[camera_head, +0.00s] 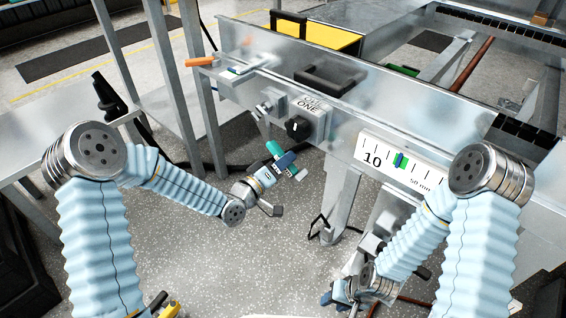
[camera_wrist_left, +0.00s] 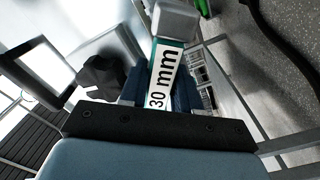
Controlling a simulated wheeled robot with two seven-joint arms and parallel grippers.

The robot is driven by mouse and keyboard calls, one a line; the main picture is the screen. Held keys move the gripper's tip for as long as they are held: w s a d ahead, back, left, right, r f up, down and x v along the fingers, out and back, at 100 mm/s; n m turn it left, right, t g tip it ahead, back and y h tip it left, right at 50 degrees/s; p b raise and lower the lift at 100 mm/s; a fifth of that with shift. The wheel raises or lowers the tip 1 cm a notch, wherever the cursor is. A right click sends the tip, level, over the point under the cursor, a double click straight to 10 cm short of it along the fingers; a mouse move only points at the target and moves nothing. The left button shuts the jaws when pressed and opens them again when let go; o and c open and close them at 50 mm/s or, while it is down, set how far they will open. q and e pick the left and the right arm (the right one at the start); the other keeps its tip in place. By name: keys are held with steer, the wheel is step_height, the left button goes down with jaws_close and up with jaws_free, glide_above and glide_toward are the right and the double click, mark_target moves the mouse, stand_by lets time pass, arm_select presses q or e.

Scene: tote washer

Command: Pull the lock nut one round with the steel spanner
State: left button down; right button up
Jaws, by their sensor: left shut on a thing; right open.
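My left gripper (camera_head: 286,163) is shut on the steel spanner, in front of the machine's side panel. The spanner's teal grip (camera_head: 274,148) shows just above the fingers. In the left wrist view, the spanner (camera_wrist_left: 164,78) carries a white "30 mm" label between my dark blue fingers, and a grey steel block shows at its far end (camera_wrist_left: 176,20). A grey fitting (camera_head: 268,104) sits on the panel above the spanner. I cannot make out the lock nut clearly, nor whether the spanner is around it. My right gripper (camera_head: 343,292) is open, low at the bottom of the head view.
A black knob (camera_head: 297,127) sits beside the fitting, under a "CELL ONE" plate (camera_head: 310,104). A scale (camera_head: 400,163) with a green and blue marker is to the right. An orange-handled tool (camera_head: 201,61) lies on a ledge at upper left. Machine legs stand below the panel.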

arm_select(q)
steer(key=shift+w+d, duration=0.2)
steer(key=shift+w, duration=0.1)
steer(key=shift+b, duration=0.3)
steer(key=shift+b+x, duration=0.3)
steer(key=shift+x, duration=0.5)
steer(key=shift+w+d+b, duration=0.45)
steer(key=shift+w, duration=0.05)
stand_by(0.3)
